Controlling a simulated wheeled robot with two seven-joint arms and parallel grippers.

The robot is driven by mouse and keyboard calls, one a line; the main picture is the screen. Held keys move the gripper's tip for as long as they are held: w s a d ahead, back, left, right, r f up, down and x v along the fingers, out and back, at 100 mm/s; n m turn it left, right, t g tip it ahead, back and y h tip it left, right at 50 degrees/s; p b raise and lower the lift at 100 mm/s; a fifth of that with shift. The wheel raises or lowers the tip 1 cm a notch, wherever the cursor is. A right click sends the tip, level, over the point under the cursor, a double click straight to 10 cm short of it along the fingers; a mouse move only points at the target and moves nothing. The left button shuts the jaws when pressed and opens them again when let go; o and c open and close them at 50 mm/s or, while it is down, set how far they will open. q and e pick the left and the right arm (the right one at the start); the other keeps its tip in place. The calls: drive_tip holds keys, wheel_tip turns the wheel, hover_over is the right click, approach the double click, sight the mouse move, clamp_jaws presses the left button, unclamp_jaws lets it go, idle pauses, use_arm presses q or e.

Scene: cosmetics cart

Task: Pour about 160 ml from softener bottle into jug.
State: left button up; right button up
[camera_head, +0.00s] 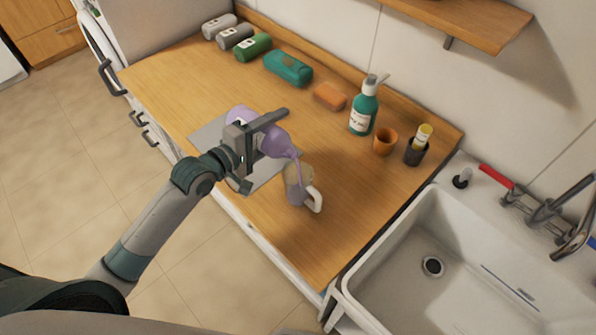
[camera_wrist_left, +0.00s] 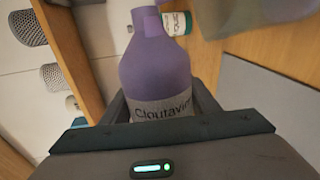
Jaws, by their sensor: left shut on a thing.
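The softener bottle (camera_head: 275,144) is purple and strongly tilted, its neck pointing down to the right over the jug. My left gripper (camera_head: 258,150) is shut on it above the counter; the left wrist view shows the purple bottle (camera_wrist_left: 158,72) with its grey label between the fingers. A thin purple stream runs from the mouth down to the jug. The jug (camera_head: 294,175) is see-through with a pale handle, upright on the counter, with purple in its lower part. The exact level cannot be read. My right gripper is not in view.
A grey mat (camera_head: 208,132) lies beneath the gripper. A green pump bottle (camera_head: 364,110), an orange cup (camera_head: 385,140) and a dark holder (camera_head: 415,153) stand right of the jug. An orange block (camera_head: 330,96) and a teal pack (camera_head: 288,68) lie behind. The sink (camera_head: 390,265) is at right.

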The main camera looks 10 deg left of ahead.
use_arm(q)
drive_tip(key=shift+r, duration=0.15)
idle(0.5)
drive_tip(key=shift+m+p, duration=0.3)
drive_tip(key=shift+p, duration=0.1)
idle(1.3)
drive_tip(key=shift+m+p, duration=0.45)
drive_tip(key=shift+m, duration=0.05)
idle(0.6)
drive_tip(key=shift+d+r, duration=0.1)
idle(0.4)
